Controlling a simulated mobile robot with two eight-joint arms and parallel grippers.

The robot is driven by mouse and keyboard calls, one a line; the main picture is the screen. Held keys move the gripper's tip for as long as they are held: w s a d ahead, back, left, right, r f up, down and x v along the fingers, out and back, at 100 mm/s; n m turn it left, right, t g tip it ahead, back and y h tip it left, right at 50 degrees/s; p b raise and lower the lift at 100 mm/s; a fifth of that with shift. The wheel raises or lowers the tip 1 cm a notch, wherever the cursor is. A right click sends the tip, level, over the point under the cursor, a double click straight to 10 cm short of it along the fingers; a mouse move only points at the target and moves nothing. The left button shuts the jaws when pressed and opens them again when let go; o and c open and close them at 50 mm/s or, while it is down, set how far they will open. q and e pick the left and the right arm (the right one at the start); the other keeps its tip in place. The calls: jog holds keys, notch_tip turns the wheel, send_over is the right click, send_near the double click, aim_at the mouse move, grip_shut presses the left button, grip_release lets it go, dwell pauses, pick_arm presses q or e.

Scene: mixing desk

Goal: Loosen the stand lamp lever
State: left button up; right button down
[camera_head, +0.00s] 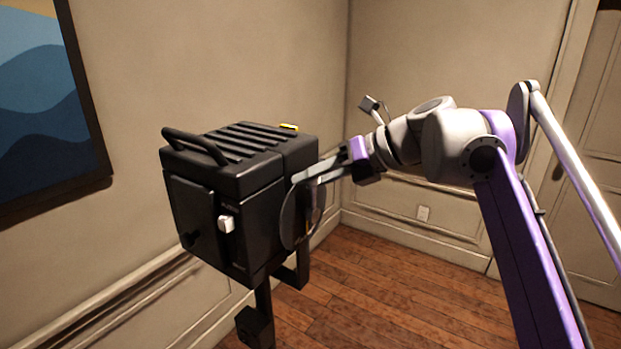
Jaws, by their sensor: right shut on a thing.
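The stand lamp (235,190) is a black box-shaped head with a ribbed top and a handle, on a black stand post (264,305). A small white knob (226,224) sits on its near face. My right gripper (305,178) reaches in from the right and is at the lamp's right side, by the dark curved bracket (289,217). It is shut on a part there, which looks like the lamp's lever, but the fingers and bracket hide most of it. My left gripper is not in view.
A framed blue picture (45,110) hangs on the left wall. The wooden floor (390,290) around the stand is clear.

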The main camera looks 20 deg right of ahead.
jog(key=shift+f, duration=0.25)
jog(key=c, duration=0.6)
grip_release()
jog(key=shift+r, duration=0.1)
jog(key=shift+d+r, duration=0.1)
jog(key=v, duration=1)
jog(key=shift+s+d+r, duration=0.15)
jog(key=shift+s+d, duration=0.05)
jog(key=shift+d, duration=0.1)
